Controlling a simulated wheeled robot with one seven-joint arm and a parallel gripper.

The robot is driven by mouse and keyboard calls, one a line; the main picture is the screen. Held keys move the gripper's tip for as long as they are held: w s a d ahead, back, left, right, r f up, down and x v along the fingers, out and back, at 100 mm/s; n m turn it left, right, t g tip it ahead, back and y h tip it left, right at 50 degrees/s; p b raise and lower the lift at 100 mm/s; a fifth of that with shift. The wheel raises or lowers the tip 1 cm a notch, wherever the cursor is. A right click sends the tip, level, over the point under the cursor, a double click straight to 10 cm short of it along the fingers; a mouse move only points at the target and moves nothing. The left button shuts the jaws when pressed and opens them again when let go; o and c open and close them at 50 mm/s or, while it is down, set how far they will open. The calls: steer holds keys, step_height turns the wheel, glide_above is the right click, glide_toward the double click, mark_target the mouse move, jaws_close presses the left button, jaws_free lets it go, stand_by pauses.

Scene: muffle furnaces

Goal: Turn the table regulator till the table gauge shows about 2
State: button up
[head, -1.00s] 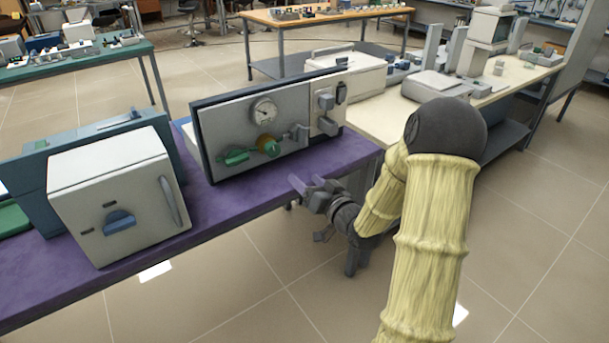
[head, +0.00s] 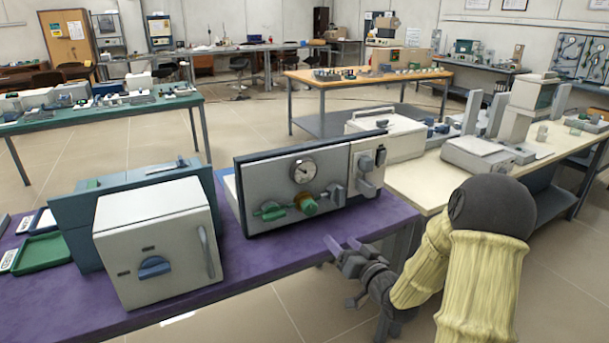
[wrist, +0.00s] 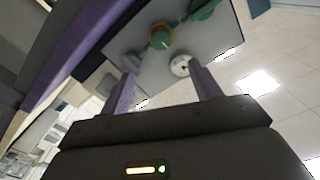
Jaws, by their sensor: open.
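The table gauge (head: 304,171) is a round white dial on a grey upright panel (head: 270,181) on the purple table. Its reading is too small to tell. The regulator (head: 306,204), a green and brass-coloured knob, sits just below the gauge, with a green valve handle (head: 270,211) to its left. My gripper (head: 344,245) is open and empty at the table's front edge, in front of and below the panel, to the right of the regulator, touching nothing. In the wrist view the regulator (wrist: 160,37) and the gauge (wrist: 181,66) show beyond the two purple fingers (wrist: 160,92).
A grey lever (head: 335,194) sticks out right of the regulator. A white furnace box (head: 155,245) stands left on the purple table (head: 240,268). A cream table (head: 420,188) with instruments stands at the right. The strip of purple table before the panel is clear.

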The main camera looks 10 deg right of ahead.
steer(key=s+a+f+g+h, duration=0.2)
steer(key=s+g, duration=0.5)
steer(key=s, duration=0.4)
steer(key=s+a+f+n+g+h, duration=0.1)
steer(key=s+a+f+g+h, duration=0.2)
steer(key=s+g, duration=0.4)
steer(key=s, duration=0.5)
steer(key=shift+s+a+g+h, duration=0.2)
steer(key=shift+a+g+h, duration=0.1)
